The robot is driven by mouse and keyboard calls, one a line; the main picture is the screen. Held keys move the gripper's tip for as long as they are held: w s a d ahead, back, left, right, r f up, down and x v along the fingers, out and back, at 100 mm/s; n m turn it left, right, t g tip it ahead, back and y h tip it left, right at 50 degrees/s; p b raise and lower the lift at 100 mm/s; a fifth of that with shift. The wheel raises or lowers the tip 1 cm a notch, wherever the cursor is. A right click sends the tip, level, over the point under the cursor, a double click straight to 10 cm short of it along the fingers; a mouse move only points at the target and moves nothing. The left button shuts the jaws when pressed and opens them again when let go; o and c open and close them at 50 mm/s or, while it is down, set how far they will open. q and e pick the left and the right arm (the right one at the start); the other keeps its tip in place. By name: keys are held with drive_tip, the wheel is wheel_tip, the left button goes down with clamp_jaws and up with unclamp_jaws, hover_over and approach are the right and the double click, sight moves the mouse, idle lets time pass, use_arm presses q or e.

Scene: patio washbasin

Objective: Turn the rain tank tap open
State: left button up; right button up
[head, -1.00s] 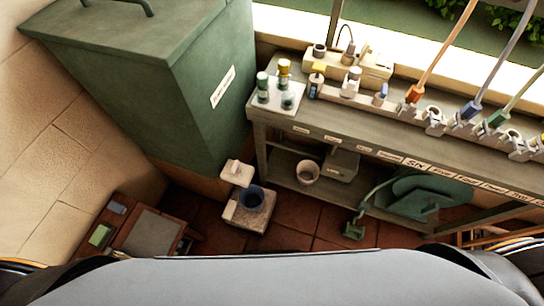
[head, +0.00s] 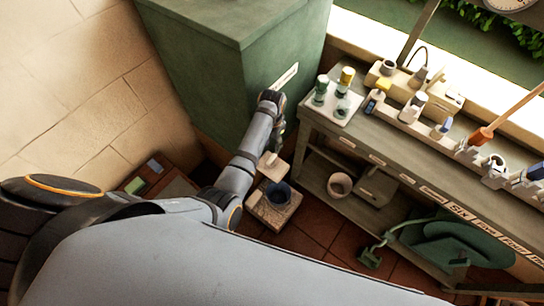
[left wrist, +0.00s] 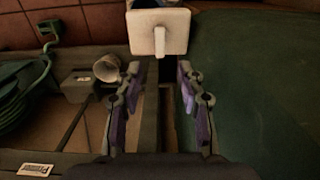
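The green rain tank (head: 215,75) stands against the wall, with a white label on its side. A cream square block with a small lever (head: 272,165), which looks like the tap, is low beside the tank, above a dark blue bucket. In the left wrist view the cream block (left wrist: 158,32) is at the top centre, its lever pointing down the picture. My left gripper (head: 278,130) is beside the tank's side, mostly hidden behind my wrist. In the left wrist view my left gripper (left wrist: 158,92) is open and empty, its fingers apart from the lever. My right gripper is not in view.
A grey-green bench (head: 385,150) with bottles and hose fittings stands right of the tank. A white pot (head: 340,185) and green hose reel (head: 455,243) are under it. The blue bucket (head: 279,193) sits on a stone block. A low brown table (head: 175,188) stands at left.

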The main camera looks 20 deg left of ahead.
sight(272, 158)
use_arm(q)
wheel_tip(272, 158, down, 10)
drive_tip(key=shift+b, duration=0.9)
clamp_jaws()
